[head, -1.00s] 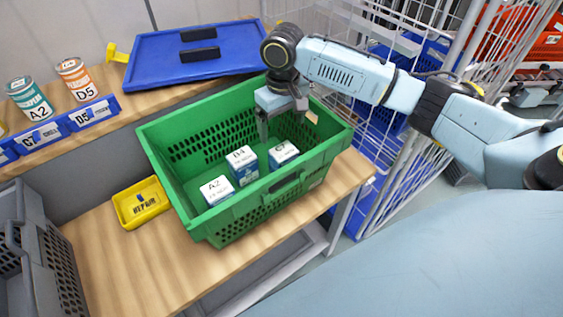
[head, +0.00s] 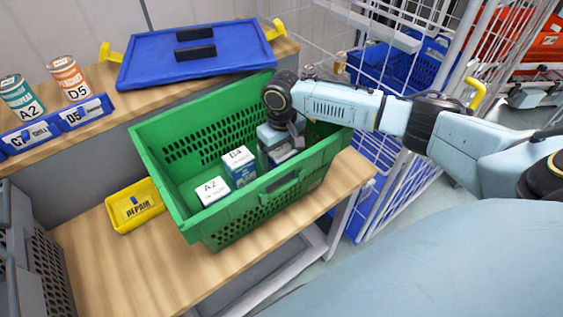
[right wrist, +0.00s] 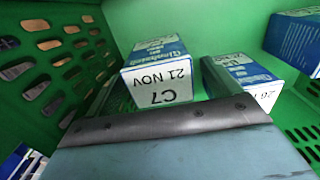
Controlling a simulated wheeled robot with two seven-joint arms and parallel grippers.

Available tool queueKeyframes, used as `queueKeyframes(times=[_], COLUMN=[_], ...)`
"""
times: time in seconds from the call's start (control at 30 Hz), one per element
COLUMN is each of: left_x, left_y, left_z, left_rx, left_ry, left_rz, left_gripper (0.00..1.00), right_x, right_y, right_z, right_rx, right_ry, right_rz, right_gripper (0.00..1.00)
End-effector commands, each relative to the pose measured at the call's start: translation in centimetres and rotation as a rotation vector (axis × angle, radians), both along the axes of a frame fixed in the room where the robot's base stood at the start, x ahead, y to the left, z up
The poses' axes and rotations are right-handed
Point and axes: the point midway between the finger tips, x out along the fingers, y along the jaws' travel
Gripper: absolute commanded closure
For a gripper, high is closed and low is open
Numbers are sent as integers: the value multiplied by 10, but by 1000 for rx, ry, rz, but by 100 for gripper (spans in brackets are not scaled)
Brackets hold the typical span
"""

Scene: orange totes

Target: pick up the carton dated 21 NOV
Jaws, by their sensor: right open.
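The carton marked C7, 21 NOV (right wrist: 157,78) stands in the green basket (head: 160,185), its white labelled top and blue side plain in the right wrist view. In the head view my right gripper and wrist mostly cover it. My right gripper (head: 279,150) is down inside the basket, at the right end of the row of cartons. It is open, with the carton just ahead of it in the wrist view; I cannot tell whether they touch. Cartons B4 (head: 239,160) and A2 (head: 213,191) stand to its left in the head view. My left gripper is not in view.
The basket walls stand close around my right gripper. A yellow REPAIR tray (head: 135,207) sits left of the basket on the wooden bench (head: 130,270). A blue lid (head: 190,65) lies on the shelf behind, near cans A2 (head: 20,98) and D5 (head: 69,79). A wire cage (head: 390,150) stands right.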

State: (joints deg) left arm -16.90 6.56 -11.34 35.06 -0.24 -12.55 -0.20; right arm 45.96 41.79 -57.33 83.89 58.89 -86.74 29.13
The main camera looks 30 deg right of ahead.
Motion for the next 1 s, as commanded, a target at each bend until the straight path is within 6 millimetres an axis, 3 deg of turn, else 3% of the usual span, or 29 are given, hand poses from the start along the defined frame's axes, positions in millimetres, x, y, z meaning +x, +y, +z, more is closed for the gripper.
queueKeyframes(times=[0.1,0.5,0.77,0.87,1.0], left_x=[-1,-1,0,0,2], left_y=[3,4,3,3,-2], left_z=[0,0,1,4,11], left_rx=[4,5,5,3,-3], left_ry=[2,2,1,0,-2], left_rz=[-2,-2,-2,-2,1], left_gripper=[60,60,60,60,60], right_x=[0,0,1,1,2], right_y=[0,0,0,0,0], right_z=[0,1,3,13,41], right_rx=[0,0,1,1,1], right_ry=[0,0,-2,-4,-5], right_rz=[0,0,0,0,1], right_gripper=[14,66,68,68,68])
